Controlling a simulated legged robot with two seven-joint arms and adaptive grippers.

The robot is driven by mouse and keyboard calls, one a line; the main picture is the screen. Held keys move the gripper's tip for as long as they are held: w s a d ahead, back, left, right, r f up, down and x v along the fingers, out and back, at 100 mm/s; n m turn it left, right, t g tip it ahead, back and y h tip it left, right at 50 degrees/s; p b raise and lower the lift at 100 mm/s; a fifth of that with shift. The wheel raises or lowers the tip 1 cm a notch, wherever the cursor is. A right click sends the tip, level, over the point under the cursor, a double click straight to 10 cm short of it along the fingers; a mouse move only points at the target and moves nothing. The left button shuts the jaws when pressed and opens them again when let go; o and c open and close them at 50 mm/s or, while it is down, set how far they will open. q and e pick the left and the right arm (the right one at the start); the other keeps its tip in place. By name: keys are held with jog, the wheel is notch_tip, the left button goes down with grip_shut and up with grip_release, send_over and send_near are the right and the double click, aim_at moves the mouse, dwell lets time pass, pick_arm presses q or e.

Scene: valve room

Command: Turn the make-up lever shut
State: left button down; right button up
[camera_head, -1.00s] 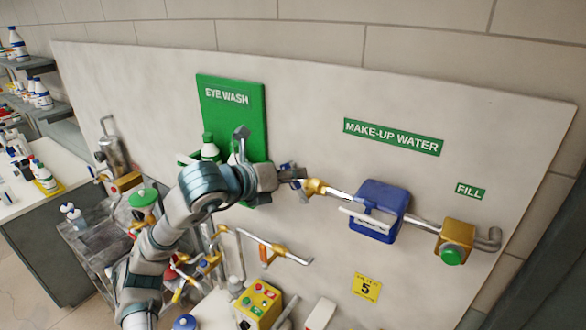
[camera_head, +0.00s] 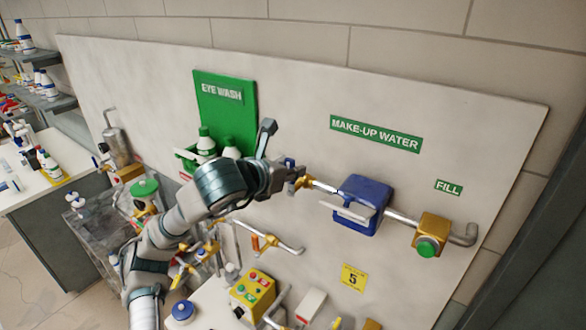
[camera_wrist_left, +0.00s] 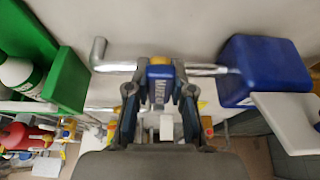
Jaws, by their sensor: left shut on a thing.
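The make-up lever (camera_wrist_left: 159,87) has a blue grip with white lettering. In the left wrist view it sits between the two fingers of my left gripper (camera_wrist_left: 158,105), which is shut on it. There the lever runs across the line of the make-up pipe (camera_wrist_left: 207,70). In the head view my left gripper (camera_head: 288,176) is at the brass valve (camera_head: 301,182), left of the blue box on the pipe; the gripper hides most of the lever. My right gripper is in neither view.
The blue box (camera_head: 362,197) with a white tray sits right of the valve, and a brass fill valve with green button (camera_head: 428,247) lies farther right. The green eye wash station (camera_head: 226,102) with bottles is just behind my arm. A yellow button box (camera_head: 252,292) stands below.

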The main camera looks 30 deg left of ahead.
pick_arm(q)
jog(key=shift+a+r, duration=0.1)
jog(key=shift+r, duration=0.3)
jog(key=c, duration=1)
grip_release()
jog(key=shift+s, duration=0.15)
jog(key=shift+s+f, duration=0.15)
jog(key=v, duration=1.2)
jog(key=shift+a+f, duration=0.1)
jog(key=shift+f, duration=0.05)
